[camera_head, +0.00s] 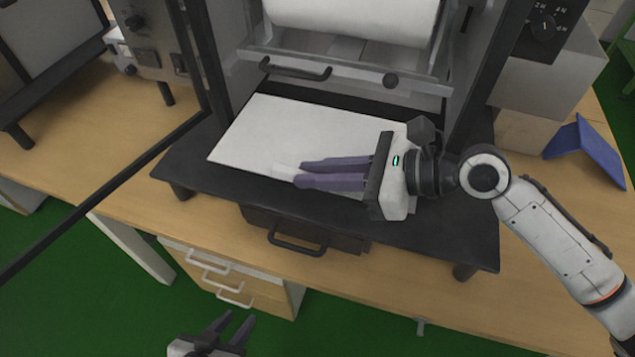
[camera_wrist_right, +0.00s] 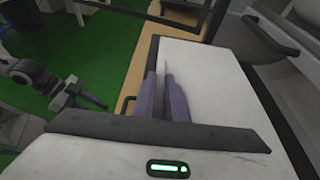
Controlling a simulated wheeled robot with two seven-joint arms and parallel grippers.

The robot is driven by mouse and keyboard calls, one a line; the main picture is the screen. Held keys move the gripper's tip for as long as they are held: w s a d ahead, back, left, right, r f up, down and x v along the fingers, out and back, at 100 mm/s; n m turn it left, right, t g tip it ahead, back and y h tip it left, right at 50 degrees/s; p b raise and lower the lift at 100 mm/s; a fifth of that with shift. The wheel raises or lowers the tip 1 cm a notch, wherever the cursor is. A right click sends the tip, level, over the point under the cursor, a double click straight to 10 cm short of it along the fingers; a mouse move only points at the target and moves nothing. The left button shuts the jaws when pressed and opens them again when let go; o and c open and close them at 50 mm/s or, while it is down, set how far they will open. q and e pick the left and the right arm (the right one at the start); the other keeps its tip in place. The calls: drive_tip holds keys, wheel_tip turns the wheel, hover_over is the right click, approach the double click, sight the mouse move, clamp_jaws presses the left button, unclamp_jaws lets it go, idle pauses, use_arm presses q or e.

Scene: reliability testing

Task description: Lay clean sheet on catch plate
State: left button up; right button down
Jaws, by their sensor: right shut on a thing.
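A white sheet (camera_head: 262,132) lies flat over the dark plate (camera_head: 190,165) at the foot of the machine; whether it touches everywhere I cannot tell. It also shows in the right wrist view (camera_wrist_right: 215,80). My right gripper (camera_head: 284,174) comes in from the right, low over the sheet's front edge. Its purple fingers are shut on that edge, with a white bit showing at the tips. The fingers also show in the right wrist view (camera_wrist_right: 163,80). My left gripper (camera_head: 230,328) is open and empty, low in front of the bench and away from the sheet.
A white roller (camera_head: 355,18) and a dark handle (camera_head: 295,70) are above the sheet's back edge. A drawer handle (camera_head: 297,246) sticks out under the plate. An open framed door (camera_head: 110,185) stands at the left. A blue folded stand (camera_head: 585,150) is at the right.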

sight(316, 203)
drive_tip(key=shift+w+f+b, duration=0.1)
drive_tip(key=shift+f+b, duration=0.45)
drive_tip(key=shift+f, duration=2.1)
drive_tip(key=shift+f, duration=0.1)
drive_tip(key=c, duration=1.8)
unclamp_jaws()
drive_tip(key=shift+o, duration=0.2)
drive_tip(key=v, duration=1.2)
